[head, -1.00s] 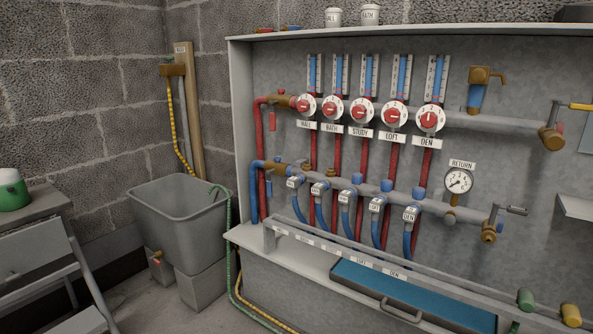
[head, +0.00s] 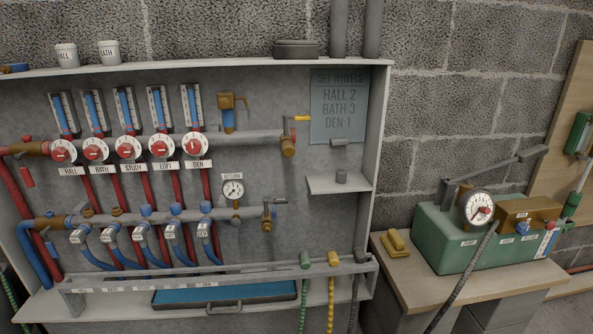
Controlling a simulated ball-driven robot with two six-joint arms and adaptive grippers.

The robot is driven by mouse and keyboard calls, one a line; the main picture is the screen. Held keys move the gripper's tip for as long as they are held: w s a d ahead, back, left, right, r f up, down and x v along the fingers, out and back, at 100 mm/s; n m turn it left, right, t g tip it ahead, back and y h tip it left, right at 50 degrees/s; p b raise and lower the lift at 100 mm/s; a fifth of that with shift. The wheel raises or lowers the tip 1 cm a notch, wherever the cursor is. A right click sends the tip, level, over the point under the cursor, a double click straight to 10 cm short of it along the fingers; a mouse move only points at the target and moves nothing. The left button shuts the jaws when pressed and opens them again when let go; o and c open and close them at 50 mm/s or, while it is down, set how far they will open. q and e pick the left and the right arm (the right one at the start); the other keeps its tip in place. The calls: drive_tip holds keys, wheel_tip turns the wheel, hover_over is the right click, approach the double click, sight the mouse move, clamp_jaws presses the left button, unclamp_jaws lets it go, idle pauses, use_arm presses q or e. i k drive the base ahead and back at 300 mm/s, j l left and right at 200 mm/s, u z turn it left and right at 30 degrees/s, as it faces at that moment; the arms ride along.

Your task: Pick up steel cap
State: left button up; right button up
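A small grey metal cylinder, which looks like the steel cap (head: 341,176), stands on a small white shelf (head: 325,186) on the right part of the cabinet's back panel. It sits below the grey sign that reads HALL 2, BATH 3, DEN 1. Nothing covers it. Neither of my grippers shows in the head view.
A green pump box (head: 450,240) with a gauge and lever stands on a bench (head: 400,268) to the right. The manifold pipes (head: 240,138) and valves fill the cabinet left of the shelf. A blue tray (head: 225,294) lies on the cabinet's lower ledge.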

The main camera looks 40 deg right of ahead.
sight(341, 176)
drive_tip(key=z, duration=1.55)
